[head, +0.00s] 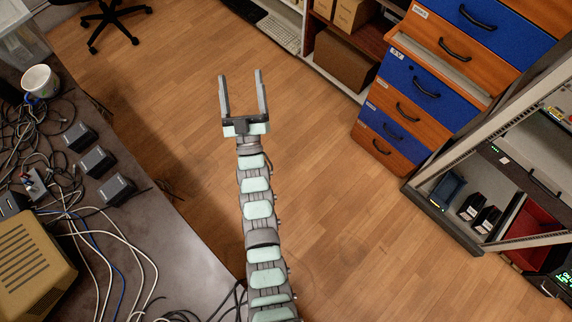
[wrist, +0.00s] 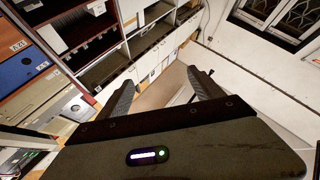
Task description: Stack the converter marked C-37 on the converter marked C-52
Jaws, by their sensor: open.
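My gripper (head: 240,77) is open and empty in the head view, high over the wooden floor at the centre. Its two fingers also show in the wrist view (wrist: 161,80), spread apart with nothing between them. No marking C-37 or C-52 can be read in either view. Two small black boxes with pale labels, a left one (head: 471,206) and a right one (head: 487,219), stand side by side low in the rack at the right. I cannot tell whether they are the converters. My gripper is well apart from them.
A dark blue bin (head: 447,189) is beside the black boxes in the open-framed rack (head: 421,197). A drawer cabinet (head: 398,151) stands behind. The table (head: 180,260) at left holds cables, a white cup (head: 41,81) and several dark boxes (head: 96,162). The central floor is clear.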

